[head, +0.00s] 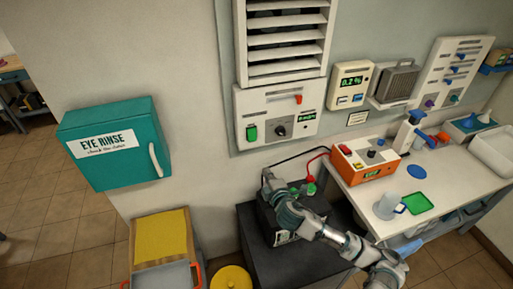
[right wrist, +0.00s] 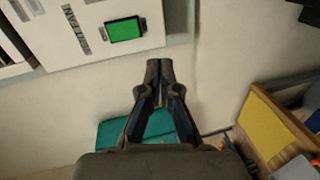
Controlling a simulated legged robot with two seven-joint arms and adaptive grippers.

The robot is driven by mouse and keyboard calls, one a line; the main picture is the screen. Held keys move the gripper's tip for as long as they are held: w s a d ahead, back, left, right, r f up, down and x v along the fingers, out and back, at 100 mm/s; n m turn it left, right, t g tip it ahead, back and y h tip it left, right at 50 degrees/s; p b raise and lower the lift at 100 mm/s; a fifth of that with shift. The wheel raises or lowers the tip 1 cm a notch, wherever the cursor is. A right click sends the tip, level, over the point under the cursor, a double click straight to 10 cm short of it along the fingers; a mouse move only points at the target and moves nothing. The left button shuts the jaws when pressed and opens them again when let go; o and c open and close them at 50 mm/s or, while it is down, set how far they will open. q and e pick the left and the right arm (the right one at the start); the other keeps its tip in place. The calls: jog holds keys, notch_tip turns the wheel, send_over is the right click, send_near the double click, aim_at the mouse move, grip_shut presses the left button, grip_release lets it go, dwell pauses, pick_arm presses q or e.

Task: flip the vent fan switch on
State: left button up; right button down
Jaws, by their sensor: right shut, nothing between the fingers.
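The vent control panel (head: 265,105) is a white box on the wall under the louvred vent (head: 286,40). A green switch (head: 251,132) in a dark frame sits at its lower left; which way it is set I cannot tell. My right gripper (head: 267,174) is below the panel, apart from the switch. Its fingers (right wrist: 158,66) are shut and empty, with the switch beyond their tips and a little left. My left gripper is not in view.
The panel also has a dark knob (head: 280,131), a red lever (head: 298,99) and a small display (head: 307,117). A black battery (head: 262,222) with cables is under my right arm. A teal eye rinse cabinet (head: 115,140) hangs left. A workbench (head: 385,215) stands right.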

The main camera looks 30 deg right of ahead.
jog(key=r, duration=0.1)
jog(key=w+r+n, duration=0.1)
jog(key=r, duration=0.1)
jog(key=shift+a+r+t, duration=0.1)
jog(key=shift+r+t, duration=0.2)
jog(key=shift+t, duration=0.1)
jog(key=p, duration=0.2)
send_near(253, 140)
jog(key=x, duration=0.6)
jog(key=shift+w+a+r, duration=0.1)
jog(key=shift+w+r, duration=0.05)
jog(key=shift+w, duration=0.5)
jog(key=shift+d, duration=0.25)
jog(key=shift+d, duration=0.1)
